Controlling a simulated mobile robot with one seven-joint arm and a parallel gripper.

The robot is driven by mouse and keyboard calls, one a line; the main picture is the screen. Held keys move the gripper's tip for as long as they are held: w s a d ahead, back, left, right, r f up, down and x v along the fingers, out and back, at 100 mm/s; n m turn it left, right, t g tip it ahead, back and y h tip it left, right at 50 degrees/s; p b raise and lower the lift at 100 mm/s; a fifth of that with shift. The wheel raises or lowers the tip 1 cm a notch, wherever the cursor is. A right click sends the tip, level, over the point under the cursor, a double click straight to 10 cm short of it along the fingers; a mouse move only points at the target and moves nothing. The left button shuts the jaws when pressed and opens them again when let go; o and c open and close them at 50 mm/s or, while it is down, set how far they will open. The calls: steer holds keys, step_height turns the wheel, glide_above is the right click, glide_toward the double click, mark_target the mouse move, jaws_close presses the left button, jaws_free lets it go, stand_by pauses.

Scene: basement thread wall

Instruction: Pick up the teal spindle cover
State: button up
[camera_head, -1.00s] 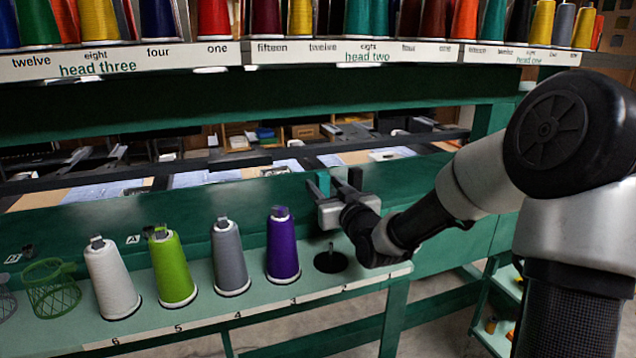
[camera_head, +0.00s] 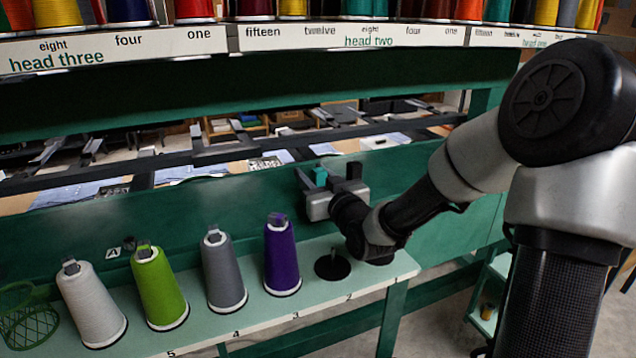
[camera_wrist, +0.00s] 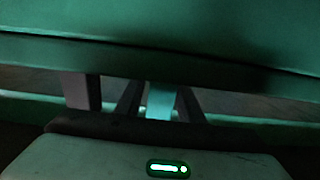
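My gripper (camera_head: 328,178) is in front of the green panel, above the shelf with the cones. Its dark fingers point away and stand apart. A small teal piece (camera_head: 320,177), perhaps the teal spindle cover, shows among the fingers. In the wrist view the teal piece (camera_wrist: 162,100) also lies among the dark fingers (camera_wrist: 135,98), close to the one on its right. I cannot tell whether it is gripped or only seen between them. Its lower part is hidden by the gripper body.
White (camera_head: 92,305), green (camera_head: 160,288), grey (camera_head: 223,272) and purple (camera_head: 281,258) cones stand on the numbered shelf. A bare spindle on a black disc (camera_head: 332,267) is right of the purple cone. A green wire basket (camera_head: 28,325) is at far left. A thread rack runs above.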

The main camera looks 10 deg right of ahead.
steer(key=c, duration=0.7)
steer(key=shift+c, duration=0.2)
step_height(320, 180, up, 10)
steer(key=p, duration=0.3)
